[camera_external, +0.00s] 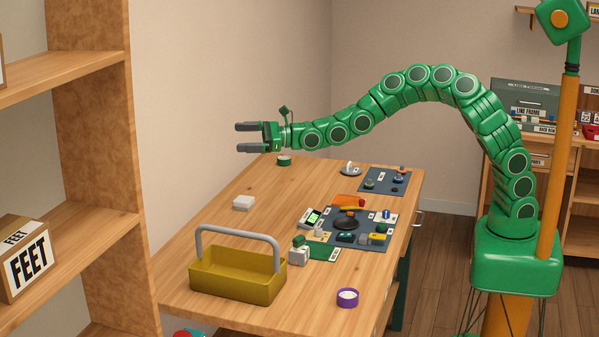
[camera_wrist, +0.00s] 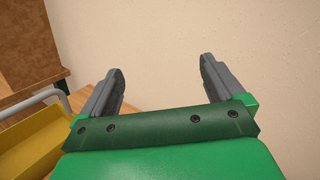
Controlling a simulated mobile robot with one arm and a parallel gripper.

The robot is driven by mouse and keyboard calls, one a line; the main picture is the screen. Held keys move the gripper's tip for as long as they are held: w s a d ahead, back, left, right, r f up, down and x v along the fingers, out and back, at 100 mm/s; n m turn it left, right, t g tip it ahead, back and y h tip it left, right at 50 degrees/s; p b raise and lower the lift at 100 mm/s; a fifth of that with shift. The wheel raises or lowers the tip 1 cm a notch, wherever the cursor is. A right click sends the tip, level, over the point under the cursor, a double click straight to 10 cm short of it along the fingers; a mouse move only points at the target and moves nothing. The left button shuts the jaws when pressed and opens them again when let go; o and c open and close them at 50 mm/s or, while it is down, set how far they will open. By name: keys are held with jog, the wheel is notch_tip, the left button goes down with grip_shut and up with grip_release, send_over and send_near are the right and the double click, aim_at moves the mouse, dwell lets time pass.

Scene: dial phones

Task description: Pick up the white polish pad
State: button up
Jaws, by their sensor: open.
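A small white block-shaped pad (camera_external: 244,203), which looks like the white polish pad, lies flat on the wooden table (camera_external: 200,262) towards its left side, behind the yellow tote. My gripper (camera_external: 241,138) is open and empty, held in the air above the table's far left edge, higher than the pad and apart from it. The gripper's fingers also show in the wrist view (camera_wrist: 160,78), spread apart with only the wall between them. The pad is not visible in the wrist view.
A yellow tote (camera_external: 238,275) with a raised grey handle stands at the table's front left; part of it shows in the wrist view (camera_wrist: 40,145). A dark mat (camera_external: 340,238) with several small parts lies centre right. A purple-rimmed dish (camera_external: 347,298) sits in front. Shelves (camera_external: 90,150) stand left.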

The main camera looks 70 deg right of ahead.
jog(key=w+d+f+m+h, duration=0.2)
jog(key=d+f+m, duration=0.15)
jog(key=f, duration=0.35)
jog(key=w+d+f+m+h, duration=0.2)
jog(key=d+f+h, duration=0.1)
jog(key=d+f, duration=0.3)
jog(key=m+g+h, duration=0.3)
jog(key=m+h, duration=0.1)
send_near(252, 198)
jog(key=x, duration=0.4)
jog(key=shift+w+a, duration=0.25)
jog(key=shift+w, duration=0.2)
jog(key=shift+w+f, duration=0.4)
jog(key=shift+w, duration=0.15)
jog(key=shift+w+f, duration=0.1)
jog(key=shift+w, duration=0.45)
jog(key=shift+w, duration=0.1)
jog(key=shift+w+d+f, duration=0.3)
jog(key=shift+w+f, duration=0.05)
jog(key=shift+w, duration=0.35)
jog(key=shift+w+d+f, duration=0.25)
jog(key=shift+w+f, duration=0.1)
jog(key=shift+w, duration=0.4)
jog(key=shift+w+f, duration=0.1)
jog(key=shift+w, duration=0.4)
jog(key=shift+w+a+f, duration=0.1)
jog(key=shift+w+f, duration=0.15)
jog(key=shift+w, duration=0.1)
